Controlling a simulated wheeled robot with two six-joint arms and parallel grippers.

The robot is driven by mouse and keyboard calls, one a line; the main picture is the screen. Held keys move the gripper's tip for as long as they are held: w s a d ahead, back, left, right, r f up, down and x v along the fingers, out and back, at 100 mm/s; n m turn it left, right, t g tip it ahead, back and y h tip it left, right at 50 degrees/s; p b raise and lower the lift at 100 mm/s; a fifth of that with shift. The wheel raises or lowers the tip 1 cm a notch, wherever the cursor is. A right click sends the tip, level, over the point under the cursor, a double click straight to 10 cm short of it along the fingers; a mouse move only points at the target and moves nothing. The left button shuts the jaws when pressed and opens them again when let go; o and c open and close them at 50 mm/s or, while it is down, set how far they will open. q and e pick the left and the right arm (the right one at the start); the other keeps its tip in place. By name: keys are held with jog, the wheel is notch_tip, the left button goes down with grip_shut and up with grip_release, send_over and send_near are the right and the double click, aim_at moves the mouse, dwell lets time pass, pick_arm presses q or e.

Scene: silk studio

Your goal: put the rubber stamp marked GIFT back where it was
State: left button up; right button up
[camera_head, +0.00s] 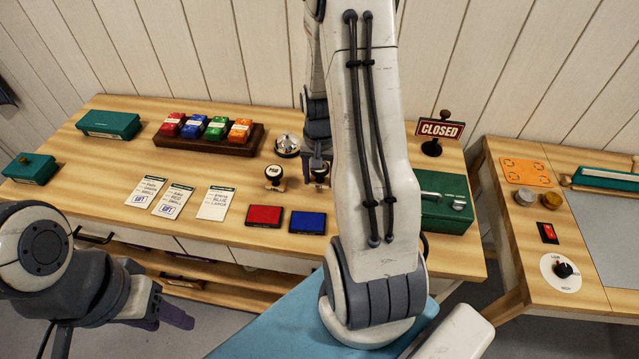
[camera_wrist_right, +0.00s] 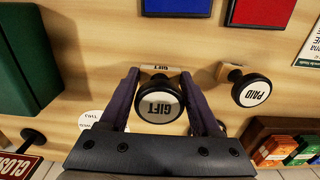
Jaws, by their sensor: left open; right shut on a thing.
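The GIFT stamp (camera_wrist_right: 160,107) has a black round top with a white label and a light base. My right gripper (camera_wrist_right: 159,76) has its purple fingers on either side of it, shut on it. In the head view the stamp (camera_head: 320,174) is partly hidden by my right arm, just right of the PAID stamp (camera_head: 273,176). The PAID stamp also shows in the right wrist view (camera_wrist_right: 250,90). I cannot tell whether the GIFT stamp touches the table. My left gripper (camera_head: 172,316) is open and empty, low at the left, in front of the bench.
A red ink pad (camera_head: 264,215) and a blue ink pad (camera_head: 307,222) lie in front of the stamps. A bell (camera_head: 287,145) is behind. A green box (camera_head: 446,205) and CLOSED sign (camera_head: 440,130) stand right. A white disc (camera_wrist_right: 90,121) shows near the gripper.

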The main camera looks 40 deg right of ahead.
aim_at(320, 182)
jog(key=shift+f, duration=1.6)
jog(key=shift+f, duration=0.15)
jog(key=o, duration=1.4)
